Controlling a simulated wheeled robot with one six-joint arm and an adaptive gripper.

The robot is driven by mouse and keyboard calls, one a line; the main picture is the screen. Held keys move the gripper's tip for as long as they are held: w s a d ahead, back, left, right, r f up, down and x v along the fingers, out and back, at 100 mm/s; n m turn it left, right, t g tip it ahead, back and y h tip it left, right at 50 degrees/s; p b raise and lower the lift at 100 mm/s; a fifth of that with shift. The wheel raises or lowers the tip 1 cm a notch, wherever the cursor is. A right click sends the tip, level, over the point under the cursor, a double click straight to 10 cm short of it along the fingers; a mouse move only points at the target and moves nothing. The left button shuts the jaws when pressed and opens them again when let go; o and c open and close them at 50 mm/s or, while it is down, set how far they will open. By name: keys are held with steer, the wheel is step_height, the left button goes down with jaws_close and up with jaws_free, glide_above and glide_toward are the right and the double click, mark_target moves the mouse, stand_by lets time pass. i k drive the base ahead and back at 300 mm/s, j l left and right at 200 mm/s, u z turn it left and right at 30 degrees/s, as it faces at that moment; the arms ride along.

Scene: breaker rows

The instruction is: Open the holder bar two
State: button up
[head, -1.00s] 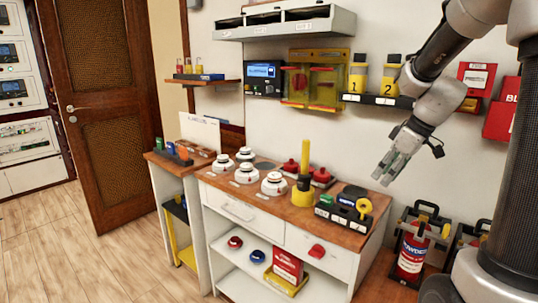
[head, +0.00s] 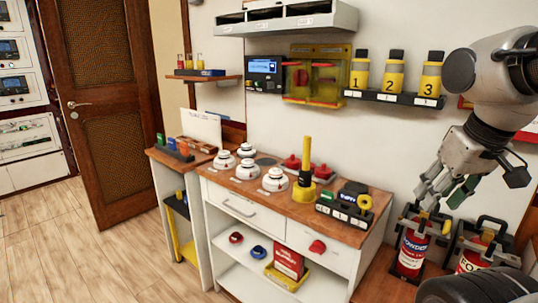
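Two black extinguisher holders stand side by side at the lower right of the head view. The left one holds a red powder extinguisher (head: 412,252). The right one holds a second red extinguisher (head: 474,260), partly hidden by my own body at the bottom. A black bar with a yellow part crosses the top of the right holder (head: 490,236); I cannot tell clearly whether it is latched. My gripper (head: 444,194) points down above the holders, with its fingers apart and nothing seen between them. It appears clear of both holders, though depth is hard to judge.
A white cabinet (head: 230,206) with a wooden top carries detectors, a yellow post tool (head: 304,180) and a black tray. A wall shelf (head: 394,99) holds three numbered yellow bottles. Open wooden floor (head: 60,245) lies to the left.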

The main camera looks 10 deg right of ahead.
mark_target(486, 254)
steer(key=k+l+z, duration=0.25)
steer(key=k, duration=0.2)
steer(key=k+l+z, duration=0.15)
steer(key=k+l, duration=0.2)
steer(key=l, duration=0.15)
